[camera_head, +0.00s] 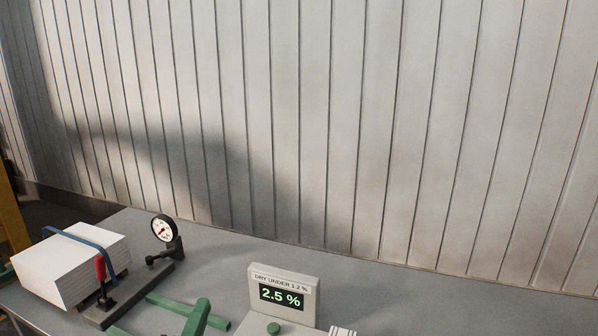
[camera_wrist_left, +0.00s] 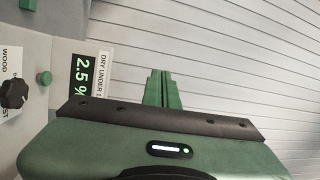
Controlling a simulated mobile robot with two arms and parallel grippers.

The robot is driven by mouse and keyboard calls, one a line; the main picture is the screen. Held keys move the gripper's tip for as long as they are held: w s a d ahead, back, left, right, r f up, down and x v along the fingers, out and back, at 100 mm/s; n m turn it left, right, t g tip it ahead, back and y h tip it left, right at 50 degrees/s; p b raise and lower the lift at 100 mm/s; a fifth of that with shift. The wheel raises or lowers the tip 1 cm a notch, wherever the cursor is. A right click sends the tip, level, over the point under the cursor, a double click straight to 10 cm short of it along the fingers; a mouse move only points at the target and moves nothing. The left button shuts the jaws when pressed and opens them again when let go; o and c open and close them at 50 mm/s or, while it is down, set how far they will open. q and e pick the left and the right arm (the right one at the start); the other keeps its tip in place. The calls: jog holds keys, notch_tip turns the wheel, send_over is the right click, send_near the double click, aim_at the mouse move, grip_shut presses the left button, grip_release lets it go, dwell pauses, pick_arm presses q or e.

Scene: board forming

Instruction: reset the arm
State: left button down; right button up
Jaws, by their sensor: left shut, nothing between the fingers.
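My left gripper (camera_wrist_left: 162,88) shows in the left wrist view. Its two green fingers are together, with nothing between them, in front of the pale ribbed wall. Beside it on the left is a moisture meter (camera_wrist_left: 78,72) with a lit display. In the head view green pieces (camera_head: 197,318) stand at the bottom edge, left of the meter (camera_head: 284,280); I cannot tell which of them belong to my gripper. My right gripper is not in view.
A grey table (camera_head: 400,305) runs along the ribbed wall (camera_head: 330,120). A stack of white sheets (camera_head: 70,265) with a blue strap lies at the left, next to a dial gauge (camera_head: 163,229) and a red-handled clamp (camera_head: 101,270). The table's right side looks clear.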

pick_arm(q)
jog(key=s+a+f+n+g+y, duration=0.2)
jog(key=s+a+f+n+g, duration=0.15)
jog(key=s+f+n, duration=0.35)
jog(key=s+a+f+n+g+y, duration=0.25)
jog(key=f+n+g, duration=0.2)
jog(key=f, duration=0.45)
jog(key=s+d+f+n+g+h, duration=0.2)
jog(key=s+f+g, duration=0.2)
jog(key=s, duration=0.4)
jog(key=s+d+f+n+g+h, duration=0.1)
jog(key=s+d+f+n+g, duration=0.2)
jog(key=s, duration=0.6)
jog(key=s+a+f+g+b, duration=0.1)
jog(key=s+f+g, duration=0.15)
jog(key=f, duration=2.85)
jog(key=s+a+f+g+b, duration=0.1)
jog(key=s+a+f, duration=0.2)
jog(key=s+f, duration=1.1)
jog(key=s+m, duration=0.1)
jog(key=s, duration=0.1)
jog(key=shift+s+f, duration=0.3)
jog(key=shift+f, duration=0.1)
